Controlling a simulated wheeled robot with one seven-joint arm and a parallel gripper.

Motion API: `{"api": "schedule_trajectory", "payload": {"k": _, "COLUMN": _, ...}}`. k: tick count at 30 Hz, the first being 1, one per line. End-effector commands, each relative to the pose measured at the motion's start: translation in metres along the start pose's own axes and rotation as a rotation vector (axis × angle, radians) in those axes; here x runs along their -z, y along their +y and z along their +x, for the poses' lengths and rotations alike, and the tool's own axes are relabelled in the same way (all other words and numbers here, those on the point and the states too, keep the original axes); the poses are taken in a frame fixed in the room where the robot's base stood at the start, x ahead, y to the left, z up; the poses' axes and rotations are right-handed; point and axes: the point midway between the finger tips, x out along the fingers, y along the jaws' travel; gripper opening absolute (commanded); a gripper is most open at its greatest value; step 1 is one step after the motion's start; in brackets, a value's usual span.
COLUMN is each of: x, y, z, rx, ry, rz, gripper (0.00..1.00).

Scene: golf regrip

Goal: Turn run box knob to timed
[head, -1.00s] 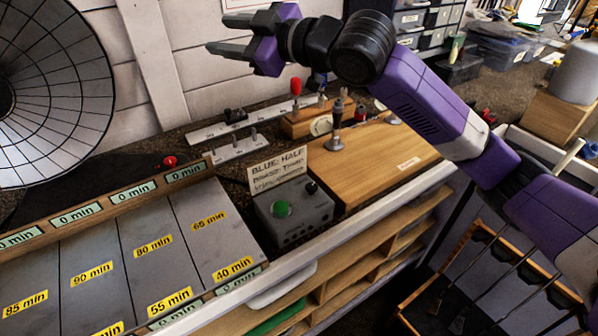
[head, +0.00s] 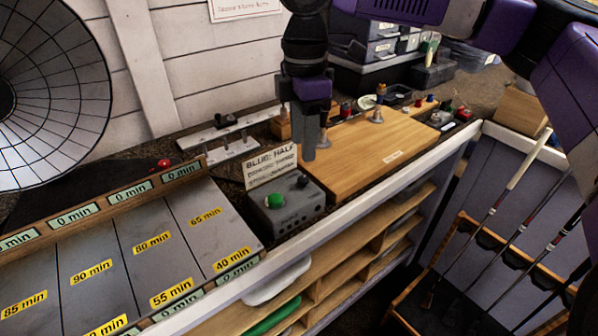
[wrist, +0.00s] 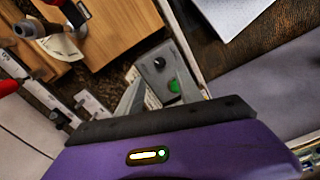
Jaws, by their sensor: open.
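The run box is a grey box (head: 296,215) with a green button (head: 275,201) and a small black knob (head: 303,182) on its top. It stands on the bench in front of a handwritten card (head: 270,168). My gripper (head: 308,152) points down above and behind the box, apart from it. In the wrist view my open gripper (wrist: 158,92) has its two fingers either side of the box, with nothing between them. The knob (wrist: 159,63) and green button (wrist: 174,86) show beyond the fingers. The knob's pointer direction is too small to tell.
A wooden board (head: 385,150) with a metal post (head: 378,108) lies right of the box. Grey panels with yellow minute labels (head: 155,243) lie left. A white rail (head: 215,130) with clamps is behind. A golf club rack (head: 470,240) stands at right.

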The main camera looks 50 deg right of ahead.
Motion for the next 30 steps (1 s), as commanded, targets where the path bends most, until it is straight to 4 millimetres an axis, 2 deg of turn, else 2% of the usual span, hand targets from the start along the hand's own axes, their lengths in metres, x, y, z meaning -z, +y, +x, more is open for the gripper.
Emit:
{"api": "schedule_trajectory", "payload": {"k": 5, "x": -0.003, "y": -0.001, "z": 0.015, "rx": 0.004, "ry": -0.011, "rz": -0.011, "gripper": 0.43}}
{"api": "schedule_trajectory", "payload": {"k": 12, "x": -0.003, "y": -0.001, "z": 0.052, "rx": 0.003, "ry": -0.010, "rz": -0.011, "gripper": 0.43}}
{"api": "schedule_trajectory", "payload": {"k": 18, "x": -0.003, "y": 0.000, "z": 0.073, "rx": 0.001, "ry": -0.008, "rz": -0.011, "gripper": 0.43}}
{"api": "schedule_trajectory", "payload": {"k": 29, "x": -0.002, "y": 0.000, "z": 0.078, "rx": 0.000, "ry": -0.008, "rz": -0.011, "gripper": 0.43}}
{"api": "schedule_trajectory", "payload": {"k": 30, "x": -0.002, "y": 0.000, "z": 0.078, "rx": 0.000, "ry": -0.008, "rz": -0.011, "gripper": 0.36}}
